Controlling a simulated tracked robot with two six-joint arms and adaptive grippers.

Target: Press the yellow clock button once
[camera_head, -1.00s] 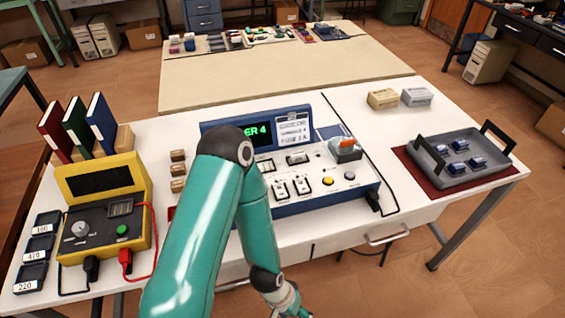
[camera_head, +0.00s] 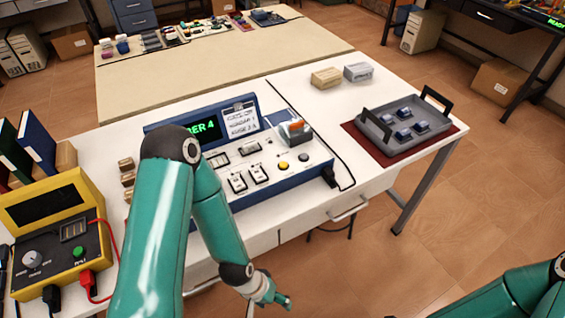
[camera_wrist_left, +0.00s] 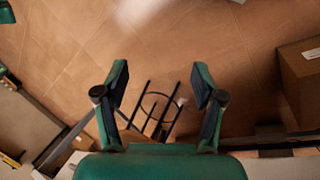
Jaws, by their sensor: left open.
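The yellow button (camera_head: 283,165) is a small round cap on the sloped white panel of a blue-edged console (camera_head: 262,178). A grey round button sits just right of it. The console's dark screen shows green text ending in "ER 4". My left gripper (camera_head: 284,301) hangs in front of the table, below and clear of the console, not touching the button. In the left wrist view its fingers (camera_wrist_left: 160,80) are spread, with nothing between them but the view down to the floor. My right gripper is out of view; only part of that arm shows at lower right.
An orange-topped grey piece (camera_head: 296,131) stands on the console. A yellow meter (camera_head: 50,205) is at left. Two small boxes (camera_head: 327,77) and a grey tray (camera_head: 385,147) of blue parts on a red mat are at right. A black cable runs beside the console.

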